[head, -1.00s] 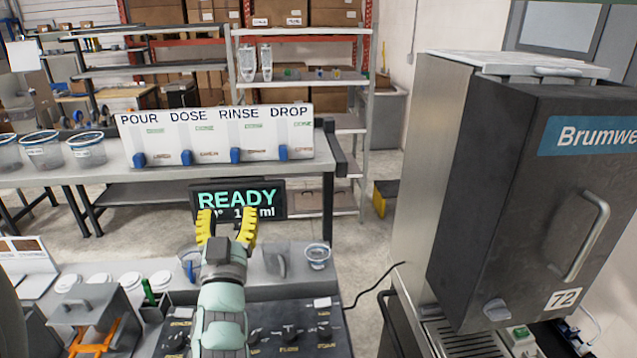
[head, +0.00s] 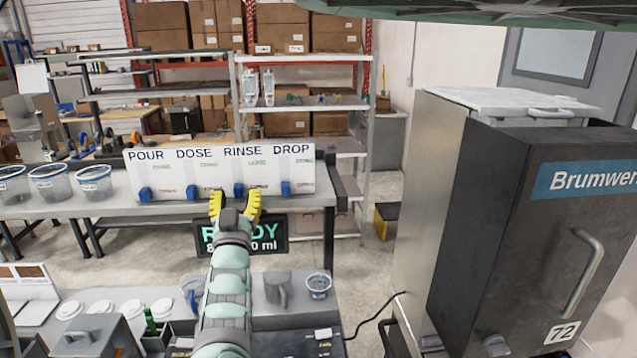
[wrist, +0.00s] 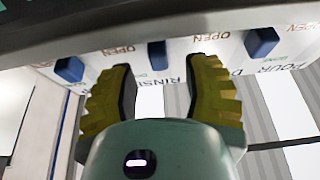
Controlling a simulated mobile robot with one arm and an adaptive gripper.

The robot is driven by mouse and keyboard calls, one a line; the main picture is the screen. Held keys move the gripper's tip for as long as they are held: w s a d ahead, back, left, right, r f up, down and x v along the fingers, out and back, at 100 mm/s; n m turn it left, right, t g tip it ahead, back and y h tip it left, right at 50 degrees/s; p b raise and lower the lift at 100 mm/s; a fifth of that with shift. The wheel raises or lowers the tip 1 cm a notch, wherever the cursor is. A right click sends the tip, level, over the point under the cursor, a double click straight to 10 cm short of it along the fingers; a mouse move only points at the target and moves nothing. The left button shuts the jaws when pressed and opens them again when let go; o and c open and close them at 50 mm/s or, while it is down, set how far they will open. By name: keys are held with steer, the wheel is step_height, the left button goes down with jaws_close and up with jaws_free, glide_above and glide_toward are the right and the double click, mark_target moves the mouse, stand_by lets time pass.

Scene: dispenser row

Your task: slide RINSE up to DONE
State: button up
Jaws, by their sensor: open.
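The white panel (head: 222,168) carries the names POUR, DOSE, RINSE and DROP, each above a blue slider. The RINSE slider (head: 239,189) sits low on the panel, near its orange lower label; a green label is above it. My gripper (head: 235,194) is open and empty, its yellow fingers just in front of and below the RINSE slider. In the wrist view, the panel appears upside down and a blue slider (wrist: 157,54), apparently RINSE, shows beyond the gap between the open fingers (wrist: 165,65). I cannot tell whether they touch it.
The DOSE slider (head: 191,193) and DROP slider (head: 286,188) stand close on either side, also low. A READY display (head: 270,236) hangs below the bench edge, partly behind my arm. Clear tubs (head: 48,183) stand left of the panel. A large dark dispenser (head: 540,210) fills the right.

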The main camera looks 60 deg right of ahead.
steer(key=shift+x, duration=1.15)
steer(key=shift+c, duration=0.3)
jaws_close()
